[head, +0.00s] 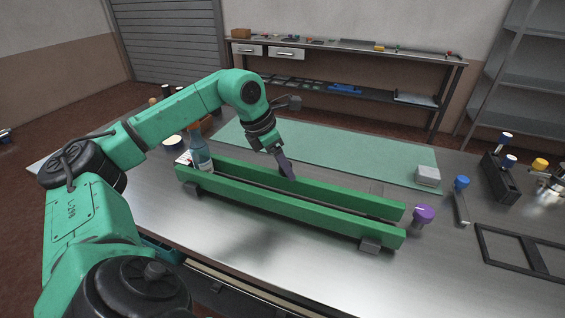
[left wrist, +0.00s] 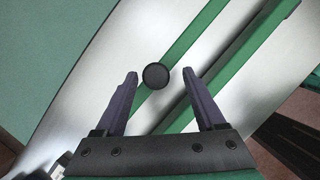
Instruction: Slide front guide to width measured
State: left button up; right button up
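The front guide (head: 285,212) is a long green rail on the metal table, with grey blocks at its ends. A second green rail (head: 340,198), the rear guide, runs behind it, with a gap between. Both rails cross the left wrist view diagonally, the rear one (left wrist: 205,32) thinner and the front one (left wrist: 250,45) wider. My left gripper (head: 290,176) points down at the rails, near their middle. In the left wrist view its dark fingers (left wrist: 160,80) are spread, with a round black knob (left wrist: 155,76) seen between them over the rear rail. Contact cannot be told. My right gripper is not in view.
A bottle (head: 199,152) stands by the rails' left end. A purple-capped object (head: 424,213) stands by their right end. A green mat (head: 330,150) lies behind. A white block (head: 428,175), a blue-topped tool (head: 461,185) and black frames (head: 505,248) are at right. The front left tabletop is clear.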

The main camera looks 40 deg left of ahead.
pick_arm(q)
jog(key=shift+a+r, duration=0.1)
jog(key=shift+a+r, duration=0.1)
jog(key=shift+r, duration=0.2)
jog(key=p+v, duration=0.2)
jog(key=v, duration=1.1)
jog(key=shift+s+r, duration=0.3)
jog(key=shift+r, duration=0.05)
jog(key=shift+p, duration=0.35)
